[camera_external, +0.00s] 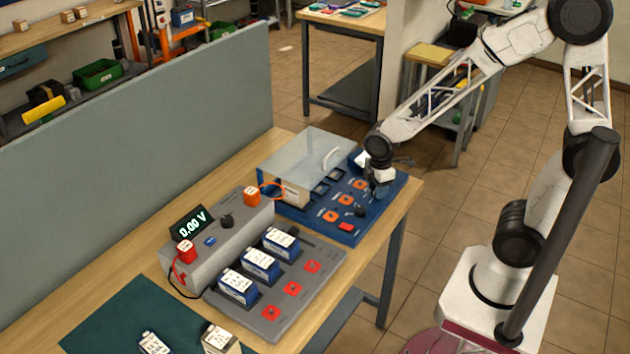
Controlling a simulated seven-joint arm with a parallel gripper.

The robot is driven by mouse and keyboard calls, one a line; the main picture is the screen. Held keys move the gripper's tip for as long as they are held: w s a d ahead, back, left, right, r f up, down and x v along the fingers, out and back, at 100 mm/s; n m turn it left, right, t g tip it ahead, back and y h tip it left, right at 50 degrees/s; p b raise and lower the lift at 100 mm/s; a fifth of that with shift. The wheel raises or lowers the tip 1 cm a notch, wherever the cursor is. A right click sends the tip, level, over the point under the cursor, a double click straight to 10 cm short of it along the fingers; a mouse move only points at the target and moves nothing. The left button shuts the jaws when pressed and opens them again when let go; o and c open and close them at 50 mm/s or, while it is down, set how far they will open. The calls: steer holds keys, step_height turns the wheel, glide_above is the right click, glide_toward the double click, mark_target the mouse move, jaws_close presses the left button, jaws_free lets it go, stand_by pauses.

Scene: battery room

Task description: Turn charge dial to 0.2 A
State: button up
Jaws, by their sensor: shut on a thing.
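The blue charger box (397,199) stands at the table's right end, with a clear-lidded bay on its left part. My gripper (380,191) points down at the right part of its top panel, jaws shut on what appears to be the charge dial. The jaws hide that dial, so its pointer and any amp marks cannot be read. A small black knob (360,212) shows on the panel just in front of the gripper, apart from it. Several orange squares (345,200) and a red square (347,226) are also on the panel.
The grey tester (240,239) reads 0.00 V on its display (191,224). The clear lid (300,154) with a white handle is close left of my gripper. A dark green mat (135,320) lies in front.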

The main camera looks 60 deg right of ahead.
steer(key=m, duration=0.6)
steer(key=shift+m, duration=0.4)
steer(key=o, duration=0.9)
steer(key=shift+r, duration=3.9)
